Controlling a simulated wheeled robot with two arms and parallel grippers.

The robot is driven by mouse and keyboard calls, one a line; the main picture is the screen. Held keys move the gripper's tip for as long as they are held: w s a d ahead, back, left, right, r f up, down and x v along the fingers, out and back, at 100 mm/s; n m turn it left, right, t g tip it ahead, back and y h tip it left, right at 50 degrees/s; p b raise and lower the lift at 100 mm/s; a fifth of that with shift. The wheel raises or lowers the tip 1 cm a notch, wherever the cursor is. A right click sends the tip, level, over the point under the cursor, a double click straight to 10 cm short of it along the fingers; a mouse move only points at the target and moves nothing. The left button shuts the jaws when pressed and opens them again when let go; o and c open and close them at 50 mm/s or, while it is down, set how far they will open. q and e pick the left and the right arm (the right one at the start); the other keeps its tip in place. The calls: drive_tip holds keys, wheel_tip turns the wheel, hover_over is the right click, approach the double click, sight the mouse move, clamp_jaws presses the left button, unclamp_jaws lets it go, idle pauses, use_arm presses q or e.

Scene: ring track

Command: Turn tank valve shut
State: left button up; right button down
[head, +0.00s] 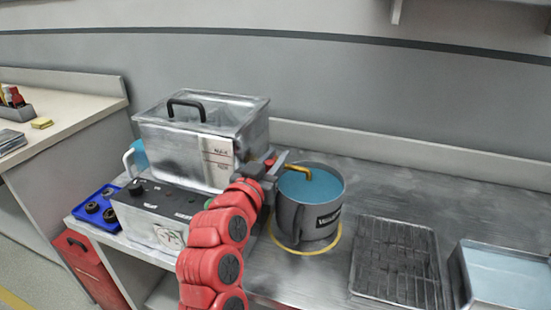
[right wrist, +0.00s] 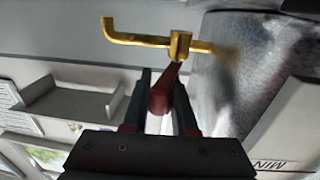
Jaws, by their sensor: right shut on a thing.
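The metal tank (head: 205,150) stands on a control box at the left of the counter. A brass spout (head: 298,168) reaches from its right side over a grey pot (head: 310,220) of blue liquid. In the right wrist view, the brass tap (right wrist: 180,46) has a red valve lever (right wrist: 160,95). My right gripper (right wrist: 160,88) is shut on this lever, with a dark finger on each side. In the head view, my right gripper (head: 270,170) is beside the tank's right wall and partly hides the valve. My left gripper is not in view.
The pot stands on a yellow ring (head: 290,250) on the counter. A wire rack (head: 398,260) and a tray of pale blue liquid (head: 505,280) lie to the right. A blue tray (head: 98,207) with dark round parts is at the left. The counter behind the rack is clear.

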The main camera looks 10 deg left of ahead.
drive_tip(key=c, duration=0.7)
unclamp_jaws()
drive_tip(key=shift+f, duration=0.1)
drive_tip(key=shift+s, duration=0.15)
drive_tip(key=s+a+p, duration=0.1)
drive_tip(key=s+a, duration=0.1)
drive_tip(key=s, duration=0.9)
drive_tip(key=shift+s, duration=0.3)
